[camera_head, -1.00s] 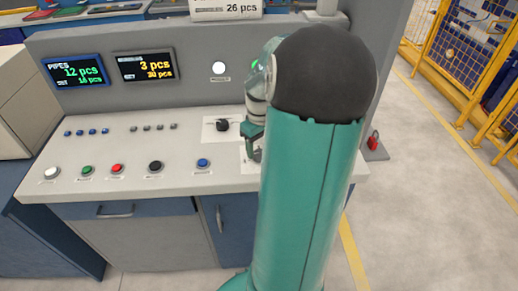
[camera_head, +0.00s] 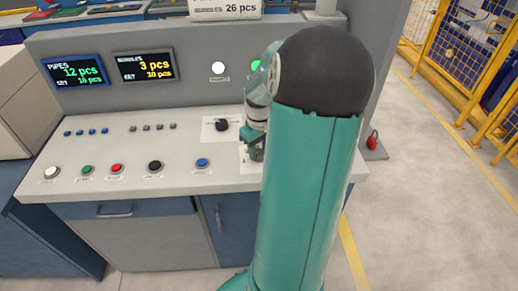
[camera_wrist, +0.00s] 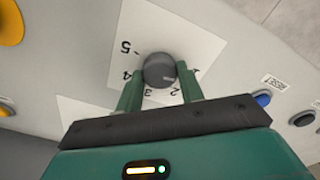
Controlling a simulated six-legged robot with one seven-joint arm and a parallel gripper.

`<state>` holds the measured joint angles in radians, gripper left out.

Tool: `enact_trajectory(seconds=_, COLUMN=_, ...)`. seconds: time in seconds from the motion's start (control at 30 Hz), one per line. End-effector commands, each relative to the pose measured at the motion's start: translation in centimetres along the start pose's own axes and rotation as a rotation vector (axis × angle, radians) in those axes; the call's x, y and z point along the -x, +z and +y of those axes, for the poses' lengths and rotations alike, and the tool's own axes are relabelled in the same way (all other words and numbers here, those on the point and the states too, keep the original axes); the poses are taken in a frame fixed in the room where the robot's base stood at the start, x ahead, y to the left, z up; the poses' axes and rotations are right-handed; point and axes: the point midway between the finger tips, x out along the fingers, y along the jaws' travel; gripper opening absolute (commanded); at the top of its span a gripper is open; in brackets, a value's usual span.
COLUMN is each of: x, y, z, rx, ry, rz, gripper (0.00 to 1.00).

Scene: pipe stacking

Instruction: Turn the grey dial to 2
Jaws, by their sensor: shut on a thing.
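The grey dial (camera_wrist: 159,70) sits on a white plate (camera_wrist: 188,40) marked with the numbers 1 to 5, which show upside down in the wrist view. My gripper (camera_wrist: 161,86) has one green finger on each side of the dial and is shut on it. A small light mark shows on the dial's right side, towards the 1 and 2; its exact setting is hard to read.
A black knob (camera_head: 222,125) on another white plate is close to the left of my gripper. A blue button (camera_head: 203,163) and other coloured buttons line the panel's front. Two displays (camera_head: 145,65) are on the upright back panel.

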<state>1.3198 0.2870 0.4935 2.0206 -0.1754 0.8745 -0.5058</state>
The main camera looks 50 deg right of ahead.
Motion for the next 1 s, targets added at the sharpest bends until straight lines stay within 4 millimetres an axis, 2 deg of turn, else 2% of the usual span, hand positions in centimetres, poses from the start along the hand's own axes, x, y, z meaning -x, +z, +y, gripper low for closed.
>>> enact_trajectory(seconds=0.27, x=0.06, y=-0.11, z=-0.07, rx=-0.12, ry=0.002, rz=0.001, gripper=0.15)
enact_trajectory(seconds=1.0, x=0.08, y=-0.11, z=0.02, rx=-0.721, ry=0.001, rz=0.003, gripper=0.15)
